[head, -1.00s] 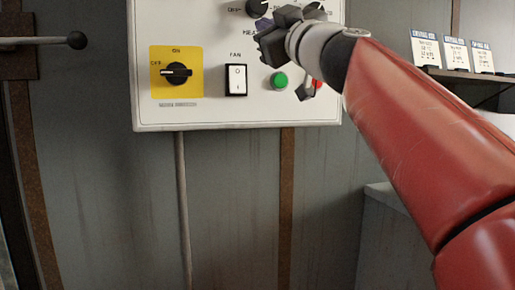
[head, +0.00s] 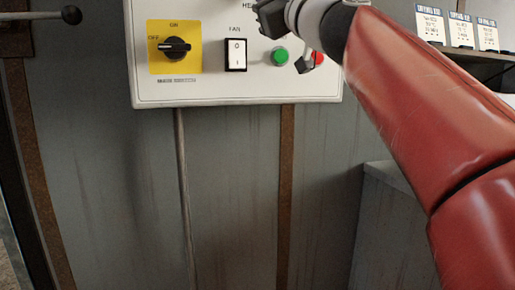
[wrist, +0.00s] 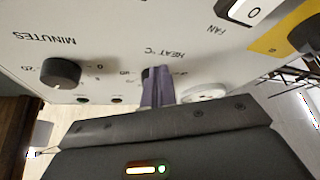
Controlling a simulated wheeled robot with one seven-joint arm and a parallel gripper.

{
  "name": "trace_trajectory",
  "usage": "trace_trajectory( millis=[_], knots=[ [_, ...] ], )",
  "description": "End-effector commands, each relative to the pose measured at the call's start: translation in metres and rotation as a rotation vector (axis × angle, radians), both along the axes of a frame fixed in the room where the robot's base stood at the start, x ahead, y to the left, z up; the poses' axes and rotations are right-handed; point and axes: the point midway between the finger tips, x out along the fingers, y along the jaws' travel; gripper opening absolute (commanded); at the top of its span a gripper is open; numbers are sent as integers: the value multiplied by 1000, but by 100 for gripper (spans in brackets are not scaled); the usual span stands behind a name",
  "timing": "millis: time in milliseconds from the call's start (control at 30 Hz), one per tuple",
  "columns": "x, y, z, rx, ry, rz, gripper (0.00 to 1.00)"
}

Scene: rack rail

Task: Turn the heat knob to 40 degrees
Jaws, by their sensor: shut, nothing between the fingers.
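The heat knob is mostly hidden behind my fingers in the wrist view, beside the "HEAT °C" label. Only a dark sliver and parts of its scale show around them. My gripper (wrist: 157,88) is shut, its purple fingers together and pointing at the panel at the knob's place. I cannot tell whether they touch the knob. In the head view my gripper's body shows at the top edge, and the heat knob is out of frame. The white control panel (head: 205,90) fills the upper middle there; it is upside down in the wrist view.
A dark minutes knob (wrist: 61,73) sits left of my fingers in the wrist view and a white round part (wrist: 205,93) to their right. The head view shows the yellow-backed switch (head: 174,48), fan switch (head: 235,55), green button (head: 280,56) and red button (head: 318,58).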

Motion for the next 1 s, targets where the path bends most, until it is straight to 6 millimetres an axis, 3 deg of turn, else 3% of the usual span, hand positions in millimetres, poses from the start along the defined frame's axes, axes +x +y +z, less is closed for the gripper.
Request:
trace_trajectory(
  millis=[1000],
  knots=[
    [5,-19,10,0,-2,1,0]
  ],
)
